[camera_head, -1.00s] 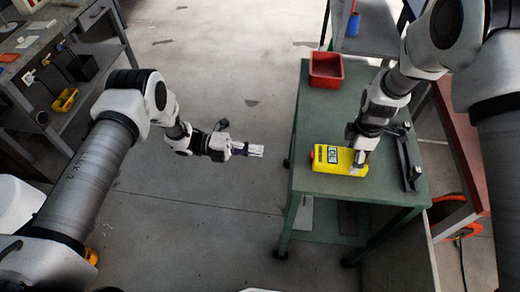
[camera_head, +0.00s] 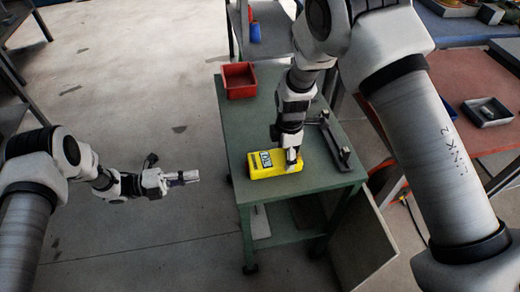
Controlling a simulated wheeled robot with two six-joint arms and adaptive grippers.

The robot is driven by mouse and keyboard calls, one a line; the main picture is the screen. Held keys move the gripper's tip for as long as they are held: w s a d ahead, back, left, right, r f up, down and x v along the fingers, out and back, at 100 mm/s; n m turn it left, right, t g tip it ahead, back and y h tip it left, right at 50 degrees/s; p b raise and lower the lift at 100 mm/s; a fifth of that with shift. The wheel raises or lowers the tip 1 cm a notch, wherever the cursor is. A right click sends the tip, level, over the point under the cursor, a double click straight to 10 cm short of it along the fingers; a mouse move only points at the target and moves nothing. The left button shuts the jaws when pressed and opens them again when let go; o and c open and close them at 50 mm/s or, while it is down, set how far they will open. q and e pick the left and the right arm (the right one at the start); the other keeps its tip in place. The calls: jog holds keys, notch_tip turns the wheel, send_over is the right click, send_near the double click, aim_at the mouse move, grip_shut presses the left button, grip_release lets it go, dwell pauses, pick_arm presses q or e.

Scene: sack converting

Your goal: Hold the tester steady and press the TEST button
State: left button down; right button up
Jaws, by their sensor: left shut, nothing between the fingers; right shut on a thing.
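The yellow tester (camera_head: 258,171) lies flat on the green table (camera_head: 237,135), near its front edge, with a small display on its left part. My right gripper (camera_head: 291,160) comes down from above and is shut on the tester's right end. The fingers hide part of that end. My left gripper (camera_head: 192,177) is shut and empty. It hangs over open floor, left of the table and apart from the tester. A TEST button cannot be made out at this size.
A red bin (camera_head: 239,80) stands at the table's back left corner. A dark bar-shaped fixture (camera_head: 336,144) lies right of the tester. A reddish bench (camera_head: 470,140) with a grey tray (camera_head: 487,112) is at the right. The floor left of the table is clear.

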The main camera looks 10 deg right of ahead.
dwell(0.5)
jog(key=o, duration=1.4)
notch_tip(320, 180, up, 12)
jog(key=shift+f, duration=0.1)
